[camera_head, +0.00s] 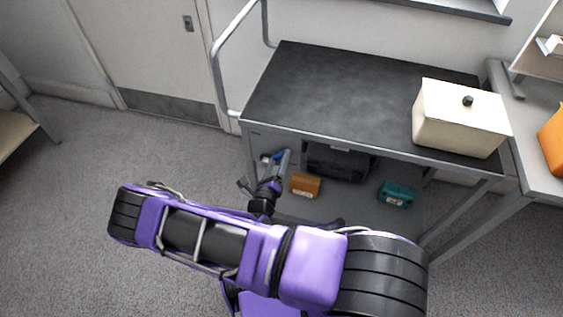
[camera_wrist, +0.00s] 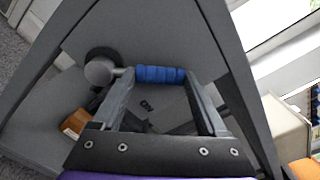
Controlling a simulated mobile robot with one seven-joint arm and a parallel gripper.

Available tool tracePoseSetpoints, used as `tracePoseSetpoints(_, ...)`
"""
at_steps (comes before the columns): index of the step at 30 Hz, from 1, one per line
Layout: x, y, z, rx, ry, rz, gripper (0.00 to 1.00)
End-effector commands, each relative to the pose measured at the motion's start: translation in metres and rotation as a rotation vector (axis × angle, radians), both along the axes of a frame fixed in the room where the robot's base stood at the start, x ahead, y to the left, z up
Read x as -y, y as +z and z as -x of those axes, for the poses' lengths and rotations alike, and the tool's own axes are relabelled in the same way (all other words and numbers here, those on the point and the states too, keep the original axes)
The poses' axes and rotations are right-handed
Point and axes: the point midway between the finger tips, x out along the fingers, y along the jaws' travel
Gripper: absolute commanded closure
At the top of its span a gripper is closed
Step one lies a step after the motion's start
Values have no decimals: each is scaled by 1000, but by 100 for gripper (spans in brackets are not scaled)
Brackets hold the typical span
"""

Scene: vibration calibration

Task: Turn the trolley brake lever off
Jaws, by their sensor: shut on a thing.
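The trolley (camera_head: 330,90) has a black top and a grey frame with a tubular handle at its left end. In the wrist view, the brake lever's blue ribbed grip (camera_wrist: 160,74) lies across between my gripper's fingertips (camera_wrist: 160,82). A round grey knob (camera_wrist: 99,72) and a black hub (camera_wrist: 103,54) sit at the grip's left end. My gripper is shut on the blue grip. In the head view, my gripper (camera_head: 270,182) reaches to the trolley's left end, below its top; the lever is mostly hidden there.
A cream box (camera_head: 445,120) with a black knob stands on the trolley's right end. An orange box (camera_head: 305,185), a teal box (camera_head: 397,194) and a black case (camera_head: 338,163) are on the lower level. A bench (camera_head: 540,175) adjoins at right. Floor is free at left.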

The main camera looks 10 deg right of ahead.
Motion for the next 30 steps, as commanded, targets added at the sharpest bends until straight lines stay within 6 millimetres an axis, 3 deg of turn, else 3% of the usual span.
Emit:
tracePoseSetpoints(18,-32,17,-18,-272,2,470,100)
tracePoseSetpoints(30,-43,18,-24,-359,2,623,100)
